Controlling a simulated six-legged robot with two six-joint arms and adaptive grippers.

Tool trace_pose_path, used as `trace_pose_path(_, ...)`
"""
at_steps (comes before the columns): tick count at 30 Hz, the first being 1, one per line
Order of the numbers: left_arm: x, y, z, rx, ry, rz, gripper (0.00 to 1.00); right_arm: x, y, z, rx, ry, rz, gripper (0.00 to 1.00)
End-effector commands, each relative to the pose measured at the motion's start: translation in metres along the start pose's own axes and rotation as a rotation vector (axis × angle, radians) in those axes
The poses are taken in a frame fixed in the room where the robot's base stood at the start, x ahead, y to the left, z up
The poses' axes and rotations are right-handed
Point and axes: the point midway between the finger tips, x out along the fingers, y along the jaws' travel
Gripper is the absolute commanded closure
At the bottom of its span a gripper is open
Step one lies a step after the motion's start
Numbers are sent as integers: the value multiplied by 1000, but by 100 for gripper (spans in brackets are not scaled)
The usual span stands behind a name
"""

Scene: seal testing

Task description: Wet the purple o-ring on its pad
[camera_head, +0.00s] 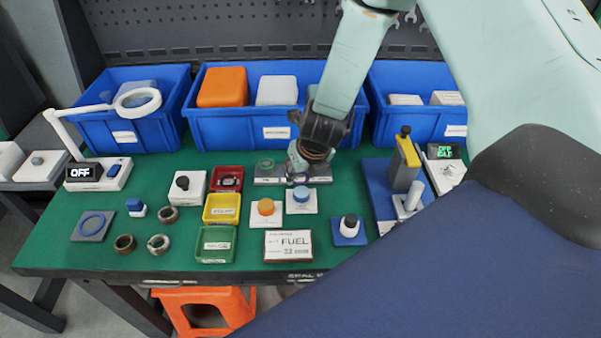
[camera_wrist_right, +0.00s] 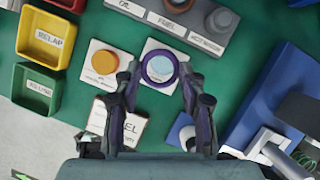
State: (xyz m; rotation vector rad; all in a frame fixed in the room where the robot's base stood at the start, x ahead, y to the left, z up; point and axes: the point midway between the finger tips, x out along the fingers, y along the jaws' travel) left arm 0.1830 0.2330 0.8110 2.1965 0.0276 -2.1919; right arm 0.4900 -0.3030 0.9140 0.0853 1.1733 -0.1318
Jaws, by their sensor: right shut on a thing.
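The purple o-ring (camera_wrist_right: 159,67) is held between the fingertips of my right gripper (camera_wrist_right: 159,68), which is shut on it. In the wrist view a pale blue round pad (camera_wrist_right: 159,68) on a white base shows through the ring; I cannot tell how far the ring is above it. In the head view this blue-topped pad (camera_head: 302,193) stands just in front of my right gripper (camera_head: 298,178). The ring is too small to make out clearly there. My left gripper is not in view.
An orange-topped pad (camera_head: 266,207) stands to the left of the blue one. A FUEL card (camera_head: 288,246) lies in front. A grey labelled strip (camera_wrist_right: 165,17) lies behind the pads. Yellow (camera_head: 222,209) and green (camera_head: 216,244) trays are at left, a blue fixture (camera_head: 383,195) at right.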

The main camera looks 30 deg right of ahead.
Motion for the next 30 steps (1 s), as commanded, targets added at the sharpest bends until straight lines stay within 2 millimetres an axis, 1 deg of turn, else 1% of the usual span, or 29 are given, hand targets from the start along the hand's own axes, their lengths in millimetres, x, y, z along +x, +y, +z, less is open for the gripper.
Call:
trace_pose_path(5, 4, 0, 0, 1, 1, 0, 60, 6, -2, 0, 11, 0, -1, 77)
trace_pose_path(18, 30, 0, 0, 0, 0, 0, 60, 38, 0, -14, 9, 1, -1, 77)
trace_pose_path(21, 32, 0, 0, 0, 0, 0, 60, 40, 0, -16, 9, 0, -1, 77)
trace_pose_path(30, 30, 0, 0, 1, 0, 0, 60, 39, 2, -16, 8, 0, -1, 77)
